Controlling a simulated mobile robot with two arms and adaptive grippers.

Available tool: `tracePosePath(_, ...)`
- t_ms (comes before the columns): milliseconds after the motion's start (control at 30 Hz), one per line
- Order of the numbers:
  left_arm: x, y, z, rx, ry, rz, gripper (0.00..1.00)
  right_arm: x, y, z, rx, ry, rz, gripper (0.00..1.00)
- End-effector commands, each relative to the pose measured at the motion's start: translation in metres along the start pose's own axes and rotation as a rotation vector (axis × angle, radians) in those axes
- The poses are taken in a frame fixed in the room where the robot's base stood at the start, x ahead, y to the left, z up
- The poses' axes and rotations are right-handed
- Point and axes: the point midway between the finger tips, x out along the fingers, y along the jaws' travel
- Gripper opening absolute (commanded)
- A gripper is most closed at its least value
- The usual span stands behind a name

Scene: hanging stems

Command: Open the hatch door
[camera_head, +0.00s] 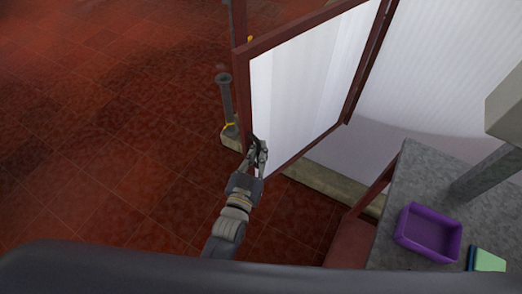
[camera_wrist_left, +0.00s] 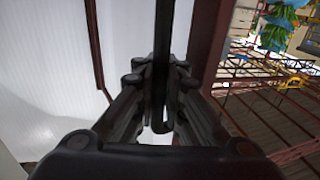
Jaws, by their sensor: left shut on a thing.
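The hatch door (camera_head: 305,85) is a white translucent panel in a dark red frame. It stands at an angle to the wall panel on the right, with its near frame edge toward me. My left gripper (camera_head: 258,148) is at the low part of that near edge, its fingers closed around a dark bar that looks like the door's handle. In the left wrist view the dark bar (camera_wrist_left: 162,65) runs upright between the fingers (camera_wrist_left: 162,125). The fingers hide where the bar meets the frame. My right gripper is in neither view.
A grey table (camera_head: 420,180) stands at the right with a purple tray (camera_head: 428,232) and a green item (camera_head: 488,261). A pale sill (camera_head: 330,183) runs along the floor below the door. A grey post (camera_head: 227,100) stands left of it. The red tiled floor (camera_head: 110,130) at left is clear.

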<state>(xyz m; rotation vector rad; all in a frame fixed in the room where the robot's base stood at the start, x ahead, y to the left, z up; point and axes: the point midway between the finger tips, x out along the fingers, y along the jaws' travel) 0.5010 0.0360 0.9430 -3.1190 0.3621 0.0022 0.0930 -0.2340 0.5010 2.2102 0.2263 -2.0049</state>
Motion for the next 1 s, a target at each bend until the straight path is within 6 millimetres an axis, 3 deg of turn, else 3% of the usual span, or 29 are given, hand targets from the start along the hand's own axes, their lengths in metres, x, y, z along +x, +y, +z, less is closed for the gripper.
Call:
tracePosePath(233,-0.003,-0.004,0.005,0.008,-0.009,-0.005,0.00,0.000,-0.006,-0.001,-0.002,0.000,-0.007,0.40)
tracePosePath(300,-0.003,-0.004,0.005,0.007,-0.010,-0.005,0.19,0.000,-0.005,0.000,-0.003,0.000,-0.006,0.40)
tracePosePath(367,-0.003,-0.004,0.005,0.006,-0.010,-0.004,0.31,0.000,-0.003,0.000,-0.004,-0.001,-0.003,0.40)
tracePosePath(767,-0.005,-0.001,0.002,0.001,-0.004,-0.001,0.31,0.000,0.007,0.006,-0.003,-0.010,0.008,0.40)
tracePosePath(1000,-0.046,-0.002,0.004,0.001,-0.008,-0.001,0.31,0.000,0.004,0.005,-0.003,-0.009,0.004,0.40)
